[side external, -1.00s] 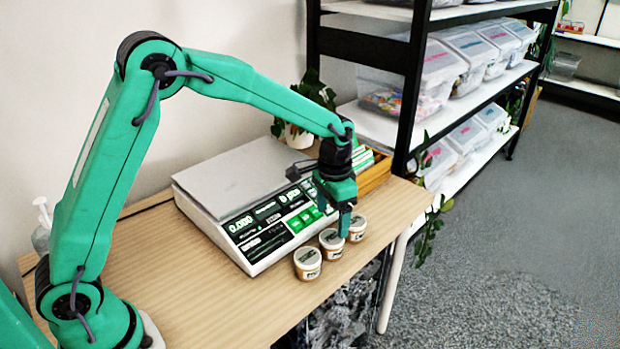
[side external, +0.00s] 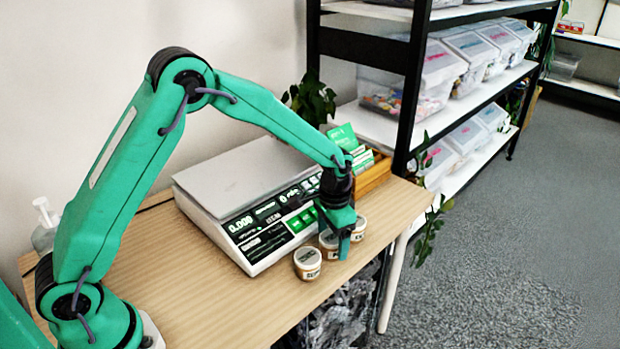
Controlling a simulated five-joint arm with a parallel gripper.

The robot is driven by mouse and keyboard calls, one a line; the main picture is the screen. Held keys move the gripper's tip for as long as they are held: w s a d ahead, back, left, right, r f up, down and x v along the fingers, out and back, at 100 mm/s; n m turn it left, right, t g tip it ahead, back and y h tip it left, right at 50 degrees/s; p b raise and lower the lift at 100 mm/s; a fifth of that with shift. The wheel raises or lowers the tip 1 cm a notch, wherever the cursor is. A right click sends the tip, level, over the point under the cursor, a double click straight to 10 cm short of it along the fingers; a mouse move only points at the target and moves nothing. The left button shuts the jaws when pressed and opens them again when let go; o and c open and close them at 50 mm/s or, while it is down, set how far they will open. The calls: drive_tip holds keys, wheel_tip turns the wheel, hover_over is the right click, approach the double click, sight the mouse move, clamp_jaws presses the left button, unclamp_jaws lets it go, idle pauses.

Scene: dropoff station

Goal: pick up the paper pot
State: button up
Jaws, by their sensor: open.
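Three small tan pots with pale lids and dark label marks stand in a row near the table's right front edge: a left pot (side external: 307,264), a middle pot (side external: 326,245) and a right pot (side external: 359,230). The labels are too small to read, so I cannot tell which one is the paper pot. My gripper (side external: 337,240) points down at the middle pot, open, with its near finger in front of that pot and hiding part of it. I cannot tell whether the fingers touch it. The left pot stands clear of the gripper.
A scale (side external: 240,180) with a green and black panel stands just behind the pots. A wooden box (side external: 376,172) with green packets is at the table's back right corner. A pump bottle (side external: 44,228) stands far left. The table's (side external: 200,290) front middle is clear.

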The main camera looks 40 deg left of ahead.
sight(333, 236)
drive_tip(key=shift+f, duration=0.25)
drive_tip(key=shift+c, duration=0.3)
drive_tip(key=c, duration=1.2)
drive_tip(key=shift+o, duration=0.2)
drive_tip(key=shift+r, duration=0.1)
drive_tip(key=shift+r, duration=0.8)
wheel_tip(333, 236, up, 2)
drive_tip(key=shift+r, duration=0.25)
drive_tip(key=s+d+r, duration=0.6)
drive_tip(key=s+d, duration=0.1)
drive_tip(key=d, duration=0.1)
drive_tip(key=shift+s+d+r, duration=0.35)
drive_tip(key=shift+d+r, duration=0.05)
